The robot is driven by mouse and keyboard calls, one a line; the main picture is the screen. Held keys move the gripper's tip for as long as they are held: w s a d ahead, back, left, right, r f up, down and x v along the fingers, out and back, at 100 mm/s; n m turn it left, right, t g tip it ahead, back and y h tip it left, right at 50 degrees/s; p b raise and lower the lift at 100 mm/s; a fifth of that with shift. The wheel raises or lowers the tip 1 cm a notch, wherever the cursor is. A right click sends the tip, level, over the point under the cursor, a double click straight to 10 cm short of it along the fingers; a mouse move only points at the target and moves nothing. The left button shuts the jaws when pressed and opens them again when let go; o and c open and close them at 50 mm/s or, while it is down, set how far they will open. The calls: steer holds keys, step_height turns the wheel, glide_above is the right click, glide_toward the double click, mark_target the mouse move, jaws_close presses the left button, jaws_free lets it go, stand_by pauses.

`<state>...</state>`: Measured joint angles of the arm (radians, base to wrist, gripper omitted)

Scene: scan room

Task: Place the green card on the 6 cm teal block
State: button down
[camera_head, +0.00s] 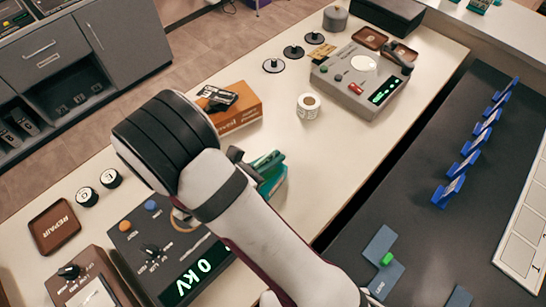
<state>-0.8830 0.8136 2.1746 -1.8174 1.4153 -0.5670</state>
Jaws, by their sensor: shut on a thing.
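My gripper (241,160) shows only in part, behind my pale arm near the middle of the view. It is shut on a dark green flat piece, which looks like the green card (268,160). A teal block (274,184) shows just below the card, partly hidden by my arm. I cannot tell whether the card touches the block or is a little above it.
An orange box (238,108) with a black device on it and a white roll (309,105) stand nearby. A grey kV meter box (165,250) is at the front. Blue holders (462,165) line the dark right-hand surface. The pale bench (345,150) is clear right of my arm.

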steer(key=c, duration=1)
jaws_free()
steer(key=shift+f, duration=0.15)
steer(key=shift+s+a+r, duration=0.15)
steer(key=shift+r, duration=0.15)
steer(key=v, duration=1.1)
steer(key=shift+s+a, duration=0.2)
steer(key=shift+s, duration=0.05)
